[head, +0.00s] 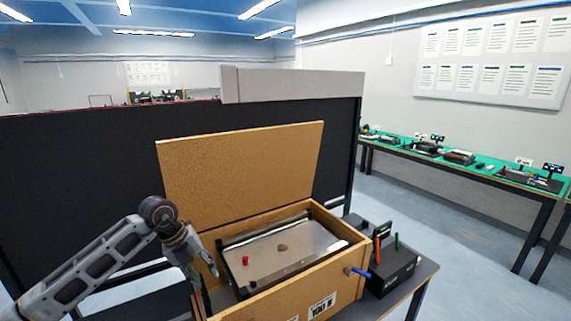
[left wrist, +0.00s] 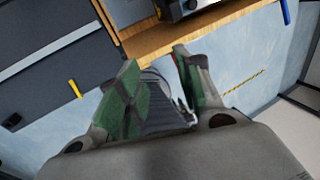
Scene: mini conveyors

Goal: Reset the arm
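My left gripper (head: 205,272) hangs beside the left side of an open wooden box (head: 345,262) in the head view. In the left wrist view its two green-padded fingers (left wrist: 152,95) are spread apart with nothing held between them. The box's wooden edge (left wrist: 160,32) shows beyond the fingertips. My right gripper is not in view.
The box's lid (head: 240,165) stands raised. Inside lies a metal-topped mini conveyor (head: 300,250) with a small red part (head: 245,260) on it. A dark tool holder (head: 395,273) stands to the right. A black partition (head: 80,170) is behind.

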